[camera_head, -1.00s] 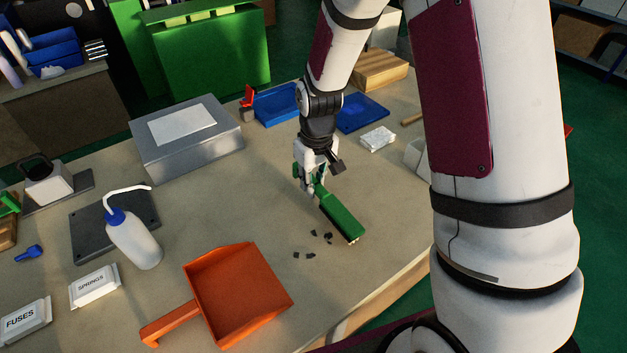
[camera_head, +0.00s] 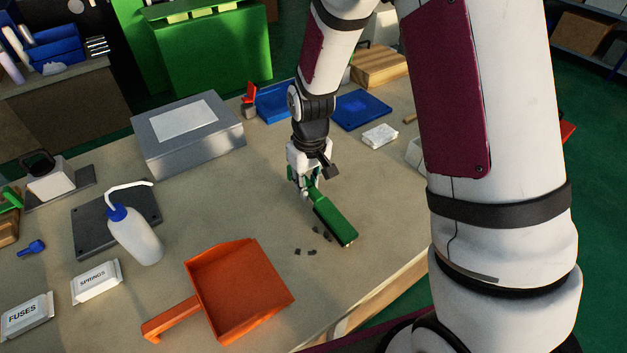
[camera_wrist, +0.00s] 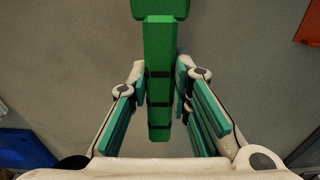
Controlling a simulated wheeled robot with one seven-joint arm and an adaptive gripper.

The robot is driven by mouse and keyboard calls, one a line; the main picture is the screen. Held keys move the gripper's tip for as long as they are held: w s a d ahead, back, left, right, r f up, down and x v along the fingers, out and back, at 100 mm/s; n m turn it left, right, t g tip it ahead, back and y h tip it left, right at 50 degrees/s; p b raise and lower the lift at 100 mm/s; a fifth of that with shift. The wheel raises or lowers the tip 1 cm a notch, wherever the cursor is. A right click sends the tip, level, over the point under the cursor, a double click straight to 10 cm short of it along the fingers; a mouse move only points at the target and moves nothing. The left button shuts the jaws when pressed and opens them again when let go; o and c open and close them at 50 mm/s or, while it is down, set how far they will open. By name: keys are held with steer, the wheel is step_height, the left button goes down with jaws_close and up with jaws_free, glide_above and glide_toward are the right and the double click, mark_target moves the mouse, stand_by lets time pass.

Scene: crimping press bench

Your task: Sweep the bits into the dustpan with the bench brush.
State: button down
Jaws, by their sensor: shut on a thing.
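The green bench brush (camera_head: 335,220) is held by its handle in my gripper (camera_head: 306,184), with its head pointing to the lower right, low over the bench. The wrist view shows the brush handle (camera_wrist: 160,75) between the two finger pads of my gripper (camera_wrist: 162,88). Several dark bits (camera_head: 313,252) lie on the bench just left of the brush head; some are close against it. The orange dustpan (camera_head: 240,287) lies to the lower left of the bits, its handle pointing left. Its corner shows in the wrist view (camera_wrist: 309,24). The brush's bristles are mostly hidden.
A white wash bottle (camera_head: 136,238) on a dark plate, a grey metal box (camera_head: 188,145) and two labelled packs (camera_head: 96,282) stand left. Blue trays (camera_head: 362,109) and a white pack (camera_head: 380,136) are behind my gripper. The bench between bits and dustpan is clear.

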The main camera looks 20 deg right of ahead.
steer(key=shift+s+a+f+p, duration=0.15)
steer(key=shift+s+a, duration=0.35)
steer(key=shift+a, duration=1.05)
steer(key=shift+s+a+r+p, duration=0.15)
steer(key=shift+s+a, duration=0.4)
steer(key=shift+a, duration=1.05)
steer(key=shift+s+a+f+p, duration=0.2)
steer(key=shift+s+a, duration=0.3)
steer(key=shift+a, duration=1.05)
steer(key=shift+s+a+r+p, duration=0.1)
steer(key=shift+s+a+p, duration=0.2)
steer(key=shift+a, duration=0.65)
steer(key=shift+s+a+r+p, duration=0.15)
steer(key=shift+s+a, duration=0.15)
steer(key=shift+a, duration=0.6)
steer(key=shift+r, duration=0.25)
steer(key=shift+a, duration=0.2)
steer(key=shift+s+a+p, duration=0.3)
steer(key=shift+a+p, duration=0.1)
steer(key=shift+a, duration=0.4)
steer(key=shift+f, duration=0.3)
steer(key=shift+a, duration=0.1)
steer(key=shift+s+a+r, duration=0.1)
steer(key=shift+s+a, duration=0.2)
steer(key=shift+a, duration=0.4)
